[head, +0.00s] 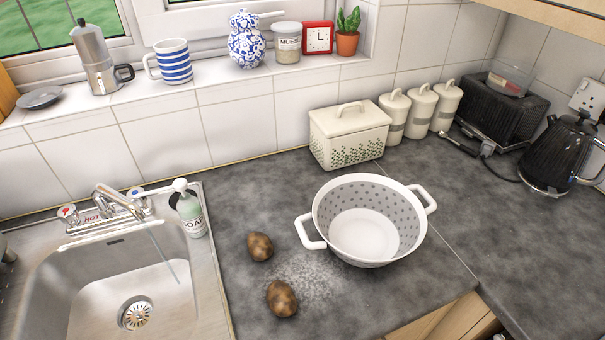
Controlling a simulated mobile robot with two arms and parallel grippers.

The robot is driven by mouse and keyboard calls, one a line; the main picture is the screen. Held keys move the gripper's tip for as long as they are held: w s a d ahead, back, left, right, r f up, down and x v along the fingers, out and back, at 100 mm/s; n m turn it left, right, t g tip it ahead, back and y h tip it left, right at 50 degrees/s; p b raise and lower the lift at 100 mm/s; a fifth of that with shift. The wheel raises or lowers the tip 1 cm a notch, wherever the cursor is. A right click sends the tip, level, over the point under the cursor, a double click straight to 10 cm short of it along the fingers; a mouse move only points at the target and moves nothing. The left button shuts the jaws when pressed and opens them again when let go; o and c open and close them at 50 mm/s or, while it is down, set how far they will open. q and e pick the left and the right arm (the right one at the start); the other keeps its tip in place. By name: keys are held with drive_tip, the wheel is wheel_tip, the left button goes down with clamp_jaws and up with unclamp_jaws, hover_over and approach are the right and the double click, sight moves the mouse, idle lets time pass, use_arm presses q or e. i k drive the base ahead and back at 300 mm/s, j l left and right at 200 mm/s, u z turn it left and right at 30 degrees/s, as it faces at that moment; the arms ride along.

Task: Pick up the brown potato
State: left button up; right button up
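Two brown potatoes lie on the dark grey worktop between the sink and the colander. One brown potato (260,247) is farther back, near the sink's right edge. Another brown potato (282,298) lies nearer the front. Neither of my grippers shows in the head view, and nothing touches the potatoes.
A white colander (366,222) with two handles stands right of the potatoes and looks empty. A steel sink (85,285) with running tap (115,205) and soap bottle (189,208) is at left. A bread bin (348,135), canisters (420,108) and kettle (560,152) stand behind.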

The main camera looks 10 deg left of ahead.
sight(281, 300)
drive_tip(key=k+l, duration=0.15)
drive_tip(key=l, duration=0.2)
drive_tip(key=k+l, duration=0.15)
drive_tip(key=l, duration=0.15)
drive_tip(key=k+l, duration=0.2)
drive_tip(key=l, duration=0.15)
drive_tip(key=k+l, duration=0.15)
drive_tip(key=l, duration=0.2)
drive_tip(key=k+l+z, duration=0.1)
drive_tip(key=l, duration=0.2)
